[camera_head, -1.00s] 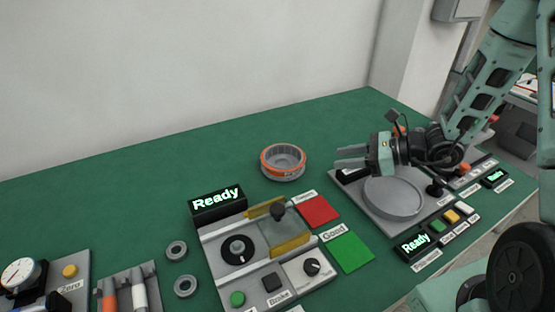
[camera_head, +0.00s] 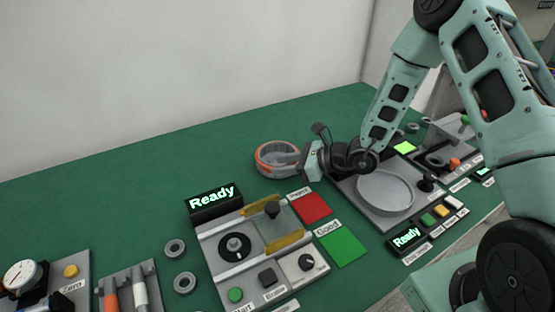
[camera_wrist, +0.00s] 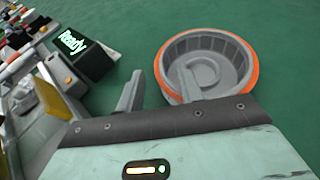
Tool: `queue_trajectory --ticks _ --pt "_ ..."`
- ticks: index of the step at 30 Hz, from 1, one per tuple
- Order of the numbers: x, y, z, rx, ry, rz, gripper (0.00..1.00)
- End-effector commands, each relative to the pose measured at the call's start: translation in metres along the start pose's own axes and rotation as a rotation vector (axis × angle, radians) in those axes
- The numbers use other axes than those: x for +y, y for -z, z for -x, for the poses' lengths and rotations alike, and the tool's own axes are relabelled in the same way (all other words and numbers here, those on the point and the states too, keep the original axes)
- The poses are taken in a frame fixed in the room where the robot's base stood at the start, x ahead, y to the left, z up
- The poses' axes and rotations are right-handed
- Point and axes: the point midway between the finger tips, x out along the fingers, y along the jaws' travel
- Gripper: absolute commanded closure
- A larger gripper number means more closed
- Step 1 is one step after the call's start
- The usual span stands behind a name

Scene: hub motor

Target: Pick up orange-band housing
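The orange-band housing (camera_head: 265,160) is a round grey open cup with an orange rim band, on the green table near the back wall. My gripper (camera_head: 289,160) is at its right side, fingers pointing left and overlapping the housing. In the wrist view the housing (camera_wrist: 232,62) shows its hollow inside and a central ring. There my gripper (camera_wrist: 160,78) is open and empty: one finger is left of the rim, the other overlaps the housing's interior. The rim's left edge appears between the fingers. I cannot tell whether they touch it or how high they are.
A station with a "Ready" display (camera_head: 215,198) stands in front. Red (camera_head: 310,207) and green (camera_head: 343,246) pads lie beside it. A station with a round grey dish (camera_head: 386,193) is to the right. Two grey rings lie at left. The table left of the housing is clear.

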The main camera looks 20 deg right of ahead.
Motion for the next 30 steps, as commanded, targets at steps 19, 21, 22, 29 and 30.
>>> queue_trajectory --ticks 19,21,22,29,30 --pt "-0.0006 0.0004 -0.0144 0.001 0.001 0.0 1.0" --pt "-0.0007 -0.0005 -0.0145 -0.001 0.001 0.002 1.0" --pt "-0.0007 -0.0004 -0.0144 -0.001 0.001 0.002 1.0" --pt "-0.0006 -0.0009 -0.0137 0.001 0.001 0.001 1.0" --pt "-0.0006 -0.0023 -0.0131 0.001 0.001 0.001 1.0"
